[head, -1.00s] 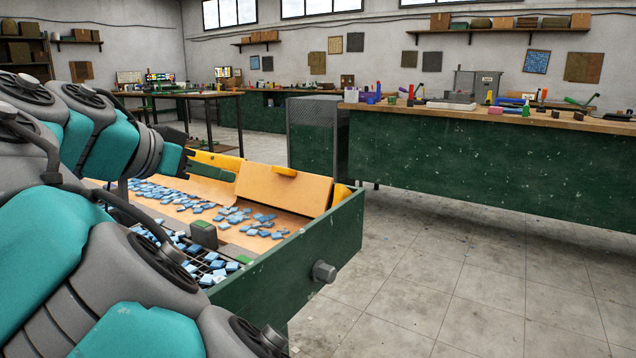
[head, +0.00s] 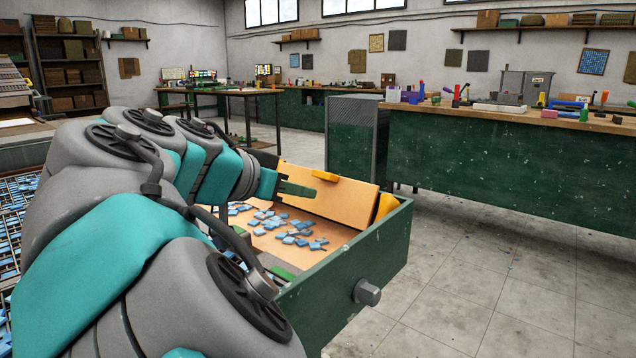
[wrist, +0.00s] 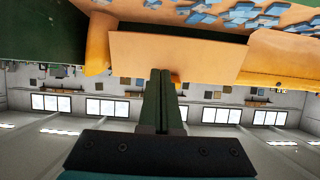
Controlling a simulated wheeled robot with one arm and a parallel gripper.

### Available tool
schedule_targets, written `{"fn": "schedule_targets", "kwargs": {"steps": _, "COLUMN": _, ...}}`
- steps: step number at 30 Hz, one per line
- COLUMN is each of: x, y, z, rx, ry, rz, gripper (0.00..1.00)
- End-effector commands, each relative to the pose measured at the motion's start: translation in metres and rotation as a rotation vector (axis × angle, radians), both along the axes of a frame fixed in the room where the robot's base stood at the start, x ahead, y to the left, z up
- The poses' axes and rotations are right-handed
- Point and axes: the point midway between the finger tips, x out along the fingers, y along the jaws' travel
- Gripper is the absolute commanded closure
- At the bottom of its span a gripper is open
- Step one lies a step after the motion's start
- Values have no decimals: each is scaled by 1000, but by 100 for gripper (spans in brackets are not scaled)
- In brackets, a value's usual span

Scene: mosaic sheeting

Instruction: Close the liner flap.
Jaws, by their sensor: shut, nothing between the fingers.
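The liner flap (head: 328,205) is a tan panel with a yellow tab on its top edge. It stands tilted up at the far side of the green box (head: 345,272). In the wrist view the flap (wrist: 200,58) appears upside down behind my fingers. My gripper (head: 312,191) is shut and empty, in front of the flap in the head view. In the wrist view its two fingers (wrist: 160,78) lie together and overlap the flap. I cannot tell whether they touch it. My arm hides the left part of the box.
Blue tiles (head: 285,226) lie loose on the tan liner in the box. A yellow piece (head: 387,206) sits at the box's right corner. The floor at right is clear.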

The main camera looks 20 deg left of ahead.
Motion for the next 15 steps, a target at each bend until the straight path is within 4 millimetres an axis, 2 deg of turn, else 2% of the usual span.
{"fn": "schedule_targets", "kwargs": {"steps": 6, "x": 31, "y": -14, "z": -16, "rx": -2, "ry": 5, "rz": -3, "gripper": 100}}
{"fn": "schedule_targets", "kwargs": {"steps": 15, "x": 49, "y": -21, "z": -25, "rx": 0, "ry": 3, "rz": -3, "gripper": 100}}
